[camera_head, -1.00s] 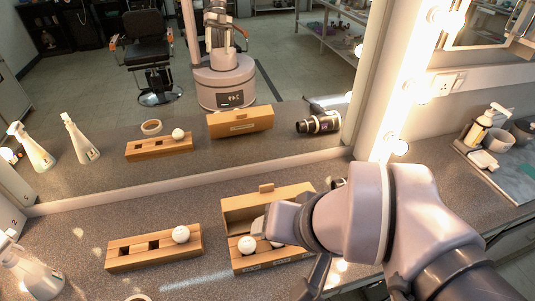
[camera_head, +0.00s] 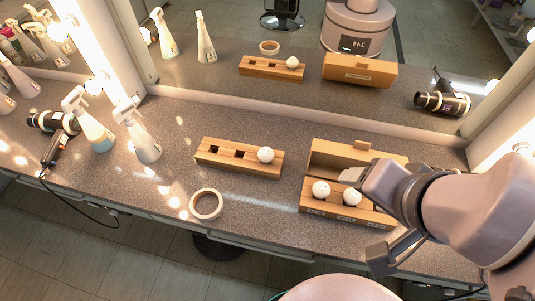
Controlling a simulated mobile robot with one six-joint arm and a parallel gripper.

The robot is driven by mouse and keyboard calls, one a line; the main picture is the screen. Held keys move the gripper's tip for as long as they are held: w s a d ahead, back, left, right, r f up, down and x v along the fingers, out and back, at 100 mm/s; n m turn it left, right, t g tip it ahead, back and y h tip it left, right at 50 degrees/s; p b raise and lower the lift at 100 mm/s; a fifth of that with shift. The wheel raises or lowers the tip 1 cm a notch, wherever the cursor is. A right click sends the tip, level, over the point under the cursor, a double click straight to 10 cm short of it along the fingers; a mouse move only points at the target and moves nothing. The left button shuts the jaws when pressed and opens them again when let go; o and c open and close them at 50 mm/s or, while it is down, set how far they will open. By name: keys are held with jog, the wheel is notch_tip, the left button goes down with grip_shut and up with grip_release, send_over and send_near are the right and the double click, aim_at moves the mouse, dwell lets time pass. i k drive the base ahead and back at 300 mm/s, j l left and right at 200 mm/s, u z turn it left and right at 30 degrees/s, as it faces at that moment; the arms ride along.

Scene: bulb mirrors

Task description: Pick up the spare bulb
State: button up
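Two round white bulbs, a left one (camera_head: 320,188) and a right one (camera_head: 352,195), sit in the front part of an open wooden box (camera_head: 318,157) on the counter. A third white bulb (camera_head: 266,155) sits at the right end of a wooden holder block (camera_head: 225,164), whose other visible slots are dark and empty. I cannot tell which bulb the task calls the spare. My gripper (camera_head: 352,176) reaches over the box from the right, its pale tip just behind and above the right bulb. Its finger gap is not clear, and my arm hides the box's right side.
A tape ring (camera_head: 206,205) lies near the counter's front edge. Two spray bottles (camera_head: 138,135) (camera_head: 90,127) and a hair dryer (camera_head: 55,135) stand or lie at left. The mirror (camera_head: 235,35) runs along the back and repeats these things. The counter between bottles and holder is clear.

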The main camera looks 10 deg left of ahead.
aim_at(266, 155)
jog(key=j+z, duration=0.2)
jog(key=j, duration=0.45)
jog(key=j+z, duration=0.2)
jog(key=j, duration=0.5)
jog(key=k+j+z, duration=0.2)
jog(key=j, duration=0.45)
jog(key=i, duration=0.05)
